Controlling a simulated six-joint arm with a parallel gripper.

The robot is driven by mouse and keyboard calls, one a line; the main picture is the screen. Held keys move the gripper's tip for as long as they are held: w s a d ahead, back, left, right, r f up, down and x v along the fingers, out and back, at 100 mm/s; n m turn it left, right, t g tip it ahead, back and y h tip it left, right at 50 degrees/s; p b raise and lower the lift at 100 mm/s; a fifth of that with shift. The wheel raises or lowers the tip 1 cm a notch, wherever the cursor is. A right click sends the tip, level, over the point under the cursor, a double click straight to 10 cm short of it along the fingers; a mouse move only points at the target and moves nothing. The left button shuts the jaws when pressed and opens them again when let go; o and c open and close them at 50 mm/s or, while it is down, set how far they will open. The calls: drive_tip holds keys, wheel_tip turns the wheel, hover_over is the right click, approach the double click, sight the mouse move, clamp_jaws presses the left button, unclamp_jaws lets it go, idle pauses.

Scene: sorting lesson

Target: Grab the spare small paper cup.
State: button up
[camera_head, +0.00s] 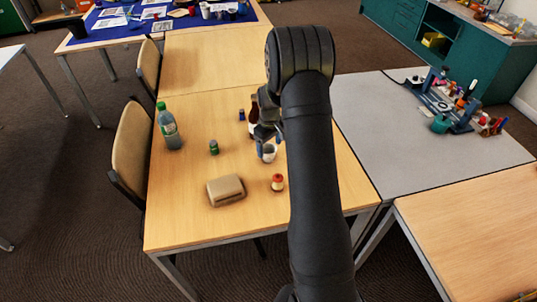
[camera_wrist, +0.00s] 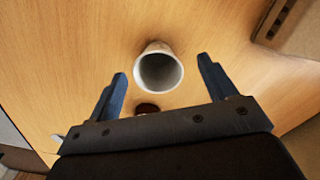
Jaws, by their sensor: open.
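A small white paper cup (camera_head: 269,154) stands on the wooden table in the head view, just below my gripper (camera_head: 266,142). In the wrist view the cup (camera_wrist: 158,70) shows its open mouth and looks empty. It lies between the lines of my two blue fingers, a little beyond their tips. My gripper (camera_wrist: 162,67) is open, with a gap between each finger and the cup. I see no contact. My arm hides part of the table to the right of the cup in the head view.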

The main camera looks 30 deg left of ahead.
sight(269, 152)
drive_tip(key=shift+w+a+f, duration=0.15)
drive_tip(key=shift+f, duration=0.75)
drive_tip(key=shift+w+a+f, duration=0.1)
drive_tip(key=shift+a+f, duration=0.05)
drive_tip(key=shift+f, duration=0.7)
drive_tip(key=shift+w+a+f, duration=0.15)
drive_tip(key=shift+f, duration=0.75)
drive_tip(key=shift+c, duration=0.3)
drive_tip(key=c, duration=1)
